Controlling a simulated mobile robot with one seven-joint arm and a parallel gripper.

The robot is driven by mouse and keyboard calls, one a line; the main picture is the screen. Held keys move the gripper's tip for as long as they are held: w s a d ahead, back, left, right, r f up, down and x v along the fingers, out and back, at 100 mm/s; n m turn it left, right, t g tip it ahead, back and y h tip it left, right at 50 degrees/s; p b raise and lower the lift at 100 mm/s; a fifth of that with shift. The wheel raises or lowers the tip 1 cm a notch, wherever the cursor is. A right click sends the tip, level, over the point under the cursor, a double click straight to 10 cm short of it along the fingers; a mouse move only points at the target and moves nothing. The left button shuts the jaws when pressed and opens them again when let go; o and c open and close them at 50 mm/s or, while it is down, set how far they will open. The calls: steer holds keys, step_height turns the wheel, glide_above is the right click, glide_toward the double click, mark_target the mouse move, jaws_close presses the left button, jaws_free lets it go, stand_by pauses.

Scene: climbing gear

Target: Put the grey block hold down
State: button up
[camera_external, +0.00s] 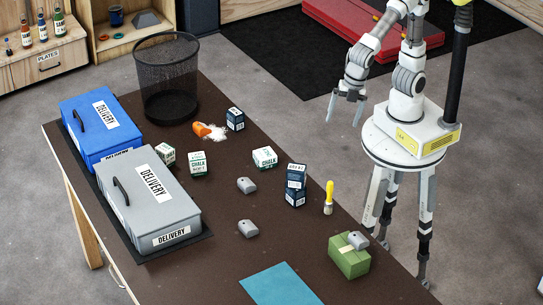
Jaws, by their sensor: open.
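Three small grey block-like holds are on the table side. One grey hold (357,240) rests on top of a green box (349,262) near the table's right edge. A second grey hold (246,186) and a third grey hold (248,229) lie on the brown tabletop near its middle. I cannot tell which one the task names. My gripper (345,110) is open with nothing between its fingers. It hangs beyond the table's far right edge, well apart from all three holds.
Grey (150,205) and blue (97,125) delivery boxes and a mesh bin (168,80) line the left. A blue sheet (281,286) lies in front.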

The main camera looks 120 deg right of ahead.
steer(key=s+d+r+m+t+y, duration=0.1)
steer(key=s+d+r+m+t, duration=0.2)
steer(key=s+d+r+m, duration=0.3)
steer(key=s+m, duration=0.5)
steer(key=s, duration=0.1)
steer(key=shift+d+m, duration=0.2)
steer(key=shift+m, duration=0.1)
step_height(320, 180, up, 4)
steer(key=p, duration=0.3)
steer(key=shift+f+p, duration=0.15)
steer(key=shift+p, duration=0.2)
steer(key=shift+o, duration=0.3)
